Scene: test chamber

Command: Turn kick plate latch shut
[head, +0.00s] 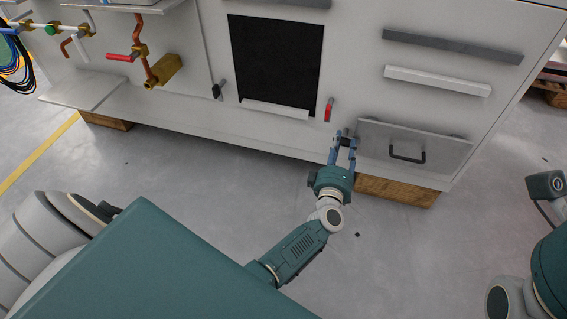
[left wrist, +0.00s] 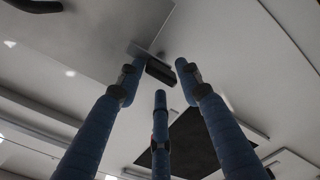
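The kick plate (head: 440,147) is a grey panel low on the right of the white cabinet, with a black pull handle (head: 407,153). It also fills the upper left of the left wrist view (left wrist: 85,35). A small dark block, seemingly the latch (left wrist: 160,71), sits at the plate's edge in the left wrist view. My left gripper (head: 346,138) is at the plate's upper left corner, hiding most of that spot in the head view. Its blue fingers (left wrist: 158,82) are spread, with the block between or just beyond the tips; contact is unclear.
A red lever (head: 328,110) is just above and left of my left gripper, beside a black panel (head: 277,60). Wooden blocks (head: 395,191) support the cabinet. Pipes and a red valve handle (head: 120,57) are at upper left. The floor in front is mostly clear.

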